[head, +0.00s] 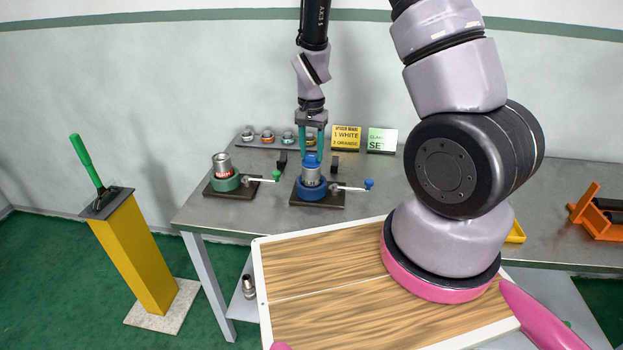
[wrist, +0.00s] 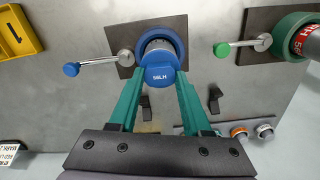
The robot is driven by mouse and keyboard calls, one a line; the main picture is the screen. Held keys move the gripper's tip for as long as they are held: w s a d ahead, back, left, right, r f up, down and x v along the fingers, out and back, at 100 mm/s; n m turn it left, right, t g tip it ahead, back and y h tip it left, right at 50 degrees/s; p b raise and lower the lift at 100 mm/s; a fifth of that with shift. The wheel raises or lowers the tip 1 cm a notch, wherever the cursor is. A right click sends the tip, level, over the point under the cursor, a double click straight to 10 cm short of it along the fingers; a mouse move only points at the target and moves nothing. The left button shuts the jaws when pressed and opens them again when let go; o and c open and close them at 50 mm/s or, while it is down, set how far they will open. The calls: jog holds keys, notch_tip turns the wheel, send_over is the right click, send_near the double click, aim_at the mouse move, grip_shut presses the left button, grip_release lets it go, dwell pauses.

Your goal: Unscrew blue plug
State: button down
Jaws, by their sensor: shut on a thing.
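The blue plug (wrist: 158,76), marked "56LH", sits on top of a metal pipe piece held upright in the blue vise (wrist: 180,45). In the head view the plug (head: 311,161) shows above the pipe (head: 311,176) and the blue vise (head: 309,195). My gripper (head: 311,155) comes down from above, and its two green fingers are shut on the plug from both sides. In the wrist view my gripper (wrist: 159,80) has a fingertip at each side of the plug. The thread is hidden under the plug.
The green vise (head: 222,183) holding another pipe stands to the left on the metal table. A rack (head: 277,140) with several fittings, a yellow sign (head: 347,138) and a green-white sign (head: 382,140) stand behind. The blue-knobbed handle (head: 368,184) sticks out right. A yellow pedestal (head: 138,252) stands left.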

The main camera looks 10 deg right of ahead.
jog(key=m, duration=0.4)
jog(key=shift+m, duration=0.4)
jog(key=m, duration=0.3)
jog(key=shift+m, duration=0.3)
jog(key=m, duration=0.2)
jog(key=shift+m, duration=0.3)
jog(key=m, duration=0.6)
jog(key=shift+m, duration=0.4)
jog(key=m, duration=0.5)
jog(key=shift+c, duration=2.2)
grip_release()
